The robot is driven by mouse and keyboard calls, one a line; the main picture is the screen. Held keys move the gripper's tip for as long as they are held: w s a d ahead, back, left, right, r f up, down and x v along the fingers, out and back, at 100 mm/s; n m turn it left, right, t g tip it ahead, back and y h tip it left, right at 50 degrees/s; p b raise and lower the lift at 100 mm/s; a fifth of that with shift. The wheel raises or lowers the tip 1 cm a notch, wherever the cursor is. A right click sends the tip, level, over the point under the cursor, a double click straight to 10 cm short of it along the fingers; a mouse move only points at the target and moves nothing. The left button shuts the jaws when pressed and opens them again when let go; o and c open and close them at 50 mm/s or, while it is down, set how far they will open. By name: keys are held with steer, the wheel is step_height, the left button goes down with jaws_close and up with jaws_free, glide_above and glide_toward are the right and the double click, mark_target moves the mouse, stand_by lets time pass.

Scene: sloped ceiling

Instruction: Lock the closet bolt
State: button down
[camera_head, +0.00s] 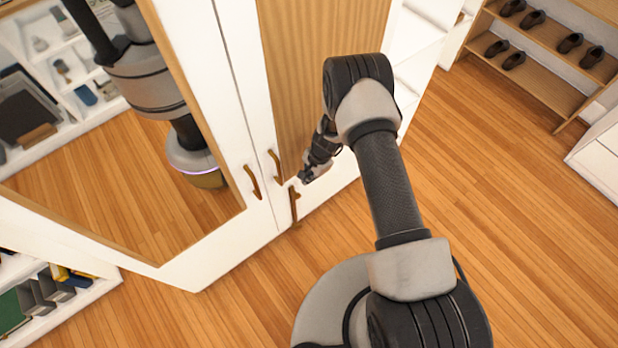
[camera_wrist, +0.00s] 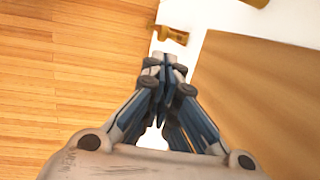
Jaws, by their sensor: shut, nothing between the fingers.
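The closet bolt (camera_head: 294,207) is a bronze upright piece low on the white closet front, near the bottom edge of the doors. My gripper (camera_head: 303,179) is beside its upper end, close to the door face; I cannot tell whether they touch. In the wrist view my gripper (camera_wrist: 164,60) has its fingers together and empty. A brass piece (camera_wrist: 172,36), which looks like the bolt, lies just past the fingertips at the white door edge. The closet doors (camera_head: 235,95) look shut.
Two curved bronze handles, a left one (camera_head: 252,182) and a right one (camera_head: 274,167), sit just above the bolt. The left door carries a mirror (camera_head: 130,215). A shoe rack (camera_head: 530,75) stands at the upper right. The wooden floor (camera_head: 480,200) to the right is clear.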

steer(key=b+x, duration=0.4)
steer(key=x, duration=0.6)
steer(key=shift+f, duration=0.35)
steer(key=shift+a, duration=0.1)
